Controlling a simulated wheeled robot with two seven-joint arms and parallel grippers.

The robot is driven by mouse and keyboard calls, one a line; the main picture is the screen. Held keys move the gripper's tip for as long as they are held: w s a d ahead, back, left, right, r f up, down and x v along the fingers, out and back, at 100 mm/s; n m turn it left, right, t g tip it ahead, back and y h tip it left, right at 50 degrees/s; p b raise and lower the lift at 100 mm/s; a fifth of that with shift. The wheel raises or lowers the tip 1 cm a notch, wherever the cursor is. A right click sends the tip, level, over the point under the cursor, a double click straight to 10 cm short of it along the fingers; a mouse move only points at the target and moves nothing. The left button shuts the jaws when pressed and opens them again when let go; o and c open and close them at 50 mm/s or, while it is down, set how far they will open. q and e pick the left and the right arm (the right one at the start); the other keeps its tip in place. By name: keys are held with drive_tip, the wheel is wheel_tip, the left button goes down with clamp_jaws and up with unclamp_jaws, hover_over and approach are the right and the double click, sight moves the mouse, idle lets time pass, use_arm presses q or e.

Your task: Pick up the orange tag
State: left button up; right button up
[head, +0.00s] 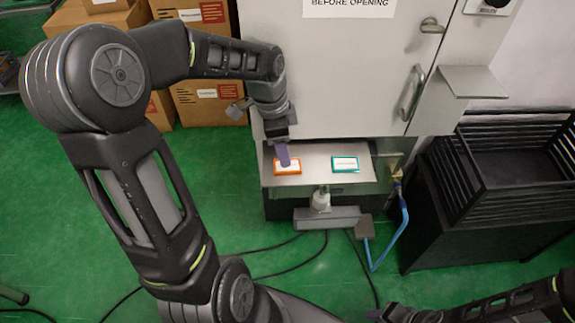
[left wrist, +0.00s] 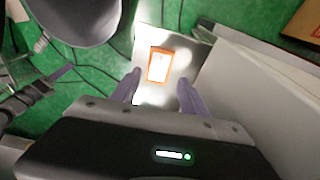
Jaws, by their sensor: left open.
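The orange tag (head: 288,168) is a flat orange-framed piece with a white face. It lies on the left part of a small metal shelf (head: 318,180) on the front of the cabinet. My left gripper (head: 283,156) is just above it and hides part of it in the head view. In the left wrist view the orange tag (left wrist: 158,65) shows beyond and between the two spread purple fingers of the left gripper (left wrist: 159,90). The gripper is open and empty, apart from the tag. My right gripper's fingers are not visible.
A teal-framed tag (head: 345,163) lies on the right part of the shelf. The tall grey cabinet (head: 330,75) rises right behind it. A black slatted crate (head: 510,170) stands at right, cardboard boxes (head: 205,100) at back left. Cables and a blue hose (head: 388,245) hang below the shelf.

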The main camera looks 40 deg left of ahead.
use_arm(q)
drive_tip(key=shift+w+d+f, duration=0.1)
drive_tip(key=shift+d+f, duration=0.05)
drive_tip(key=shift+f, duration=1.15)
drive_tip(key=shift+d+f, duration=0.15)
drive_tip(key=shift+f, duration=1.15)
drive_tip(key=shift+c, duration=0.5)
drive_tip(key=c, duration=1)
drive_tip(key=shift+r, duration=0.2)
